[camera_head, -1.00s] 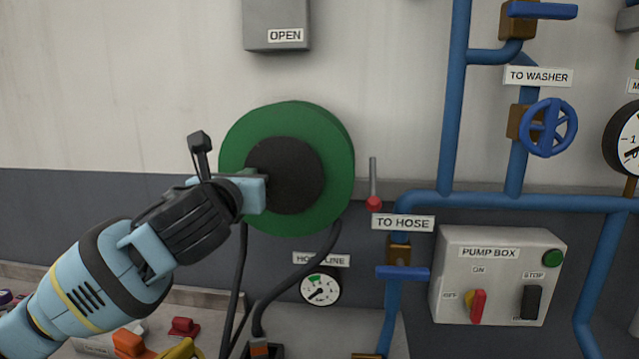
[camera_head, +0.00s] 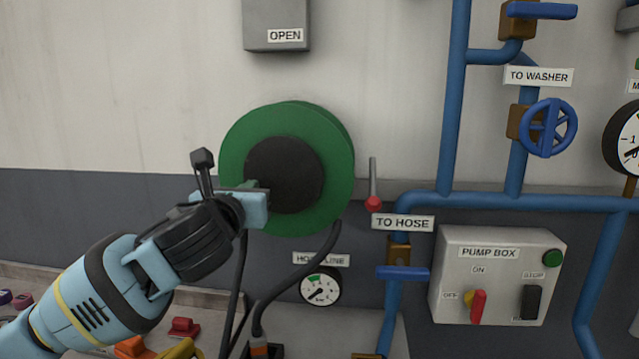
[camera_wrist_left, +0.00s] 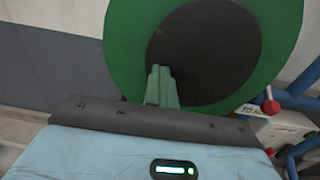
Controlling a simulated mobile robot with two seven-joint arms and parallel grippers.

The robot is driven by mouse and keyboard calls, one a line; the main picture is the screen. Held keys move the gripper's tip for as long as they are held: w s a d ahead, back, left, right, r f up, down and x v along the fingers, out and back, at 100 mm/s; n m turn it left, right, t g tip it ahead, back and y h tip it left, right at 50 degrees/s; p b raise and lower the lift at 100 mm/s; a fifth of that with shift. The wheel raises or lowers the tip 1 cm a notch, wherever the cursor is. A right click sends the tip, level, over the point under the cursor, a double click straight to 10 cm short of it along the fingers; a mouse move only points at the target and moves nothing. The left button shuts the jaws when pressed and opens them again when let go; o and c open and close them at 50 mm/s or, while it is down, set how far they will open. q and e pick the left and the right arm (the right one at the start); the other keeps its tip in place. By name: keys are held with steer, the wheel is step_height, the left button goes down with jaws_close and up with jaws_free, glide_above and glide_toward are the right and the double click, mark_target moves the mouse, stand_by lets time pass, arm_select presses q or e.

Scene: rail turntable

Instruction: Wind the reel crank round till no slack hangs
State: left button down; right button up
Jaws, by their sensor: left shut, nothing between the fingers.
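The green hose reel (camera_head: 337,165) with a dark round hub (camera_head: 290,165) is on the wall; it fills the top of the left wrist view (camera_wrist_left: 120,45). A dark hose (camera_head: 285,290) hangs below it in a loose curve. A grey rod with a red knob (camera_head: 373,203) is right of the reel; I cannot tell whether it is the crank or joins the reel. My left gripper (camera_head: 255,187) is shut and empty in front of the reel's lower left; its fingers (camera_wrist_left: 160,82) overlap the hub in the wrist view. My right gripper is not in view.
Blue pipes (camera_head: 450,120) with valves and a grey pump box (camera_head: 450,300) stand to the right. A hose line gauge (camera_head: 320,288) is below the reel. A grey box (camera_head: 276,15) marked OPEN is above. Small coloured objects (camera_head: 183,327) lie at the lower left.

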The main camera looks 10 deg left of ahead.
arm_select(q)
steer(key=shift+f, duration=0.1)
steer(key=shift+d+f, duration=0.25)
steer(key=shift+f, duration=0.35)
steer(key=shift+d+f, duration=0.1)
steer(key=shift+d+f, duration=0.35)
steer(key=shift+f, duration=0.15)
steer(key=shift+d, duration=0.1)
steer(key=shift+d+f, duration=0.4)
steer(key=shift+d, duration=0.1)
stand_by(0.4)
